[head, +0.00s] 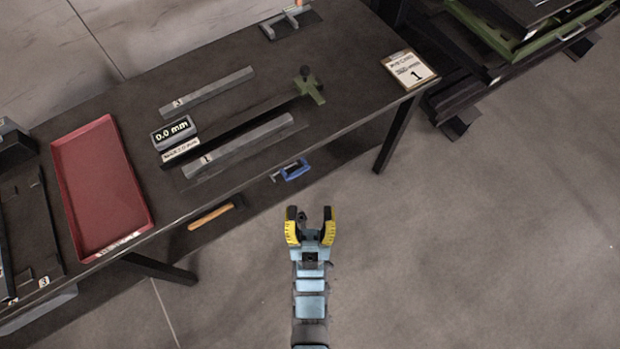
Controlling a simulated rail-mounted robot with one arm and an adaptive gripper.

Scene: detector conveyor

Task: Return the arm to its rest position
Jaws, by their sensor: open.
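My gripper (310,222) shows in the head view at the lower middle. It has black fingers with yellow pads. The fingers stand apart with nothing between them, so it is open and empty. It appears over the grey floor (450,250), in front of the dark table's near edge. My blue-grey arm runs straight down from it to the bottom of the picture. Nothing visibly touches the gripper.
The dark table (330,50) holds a red tray (100,185), a 0.0 mm display (174,132), grey bars (212,92), a green stand (309,86) and a clipboard (410,70). A blue clamp (291,170) and a hammer (212,215) lie below its edge. Floor at right is clear.

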